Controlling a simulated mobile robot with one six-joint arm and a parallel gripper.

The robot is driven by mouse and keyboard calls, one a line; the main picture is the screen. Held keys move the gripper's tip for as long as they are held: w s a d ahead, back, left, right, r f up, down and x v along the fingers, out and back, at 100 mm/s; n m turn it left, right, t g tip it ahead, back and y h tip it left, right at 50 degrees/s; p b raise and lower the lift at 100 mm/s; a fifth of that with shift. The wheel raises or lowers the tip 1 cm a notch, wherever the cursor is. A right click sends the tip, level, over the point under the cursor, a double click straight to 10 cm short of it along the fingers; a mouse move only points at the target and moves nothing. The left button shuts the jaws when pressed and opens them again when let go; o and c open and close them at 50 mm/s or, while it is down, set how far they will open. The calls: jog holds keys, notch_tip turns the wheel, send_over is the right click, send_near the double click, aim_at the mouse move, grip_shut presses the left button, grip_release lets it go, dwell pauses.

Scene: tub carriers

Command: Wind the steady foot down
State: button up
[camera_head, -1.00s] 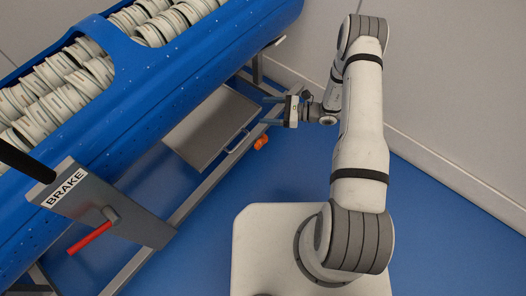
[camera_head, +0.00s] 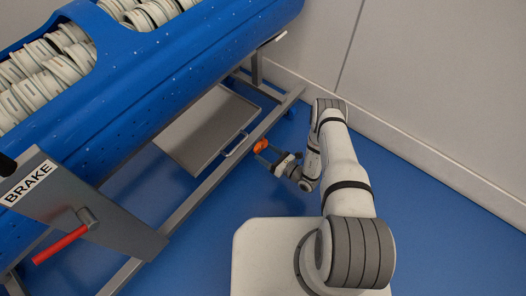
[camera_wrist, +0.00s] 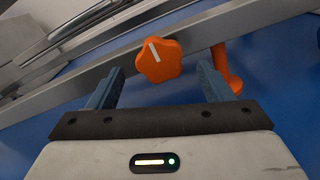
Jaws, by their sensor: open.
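An orange lobed knob (camera_wrist: 158,61) with a white mark on its face sits at the grey frame rail in the wrist view. It looks like the top of the steady foot, but its lower part is hidden. It also shows as a small orange shape (camera_head: 260,146) beside the rail in the head view. My gripper (camera_wrist: 160,85) is open, its two blue fingers spread to the left and right of the knob, which appears just beyond the fingertips. I cannot tell any contact. In the head view my gripper (camera_head: 267,156) is close to the orange knob.
A second orange part (camera_wrist: 226,66) hangs below the rail, near the right finger. The steel rail (camera_head: 208,188) runs past the knob. A metal tray (camera_head: 207,130) lies under the blue tub (camera_head: 150,80). A BRAKE plate (camera_head: 85,215) with a red handle (camera_head: 60,244) stands left. The blue floor right is clear.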

aim_at(260, 149)
jog(key=shift+b+x, duration=0.3)
jog(key=shift+x, duration=1.25)
jog(key=shift+c, duration=0.3)
jog(key=c, duration=0.9)
jog(key=shift+d, duration=0.3)
jog(key=shift+a, duration=0.3)
